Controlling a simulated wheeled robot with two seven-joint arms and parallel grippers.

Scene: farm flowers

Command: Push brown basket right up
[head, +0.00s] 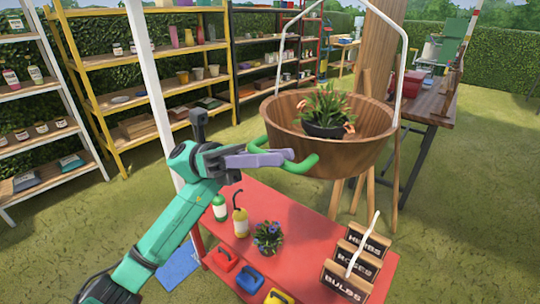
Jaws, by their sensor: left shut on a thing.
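The brown wooden basket (355,155) is at upper centre, above the red table, with a tall white hoop (403,60) rising over it. A green curved handle (302,165) stands out from its left front side. My left gripper (288,156) reaches in from the left and its lilac jaws are shut on this handle. A leafy plant in a black pot (325,130) sits inside the basket. What bears the basket from below is partly hidden. My right gripper is not in view.
Wooden easel legs (360,180) stand behind the basket. A brown bench (430,105) is at right; shelves (150,100) line the back left.

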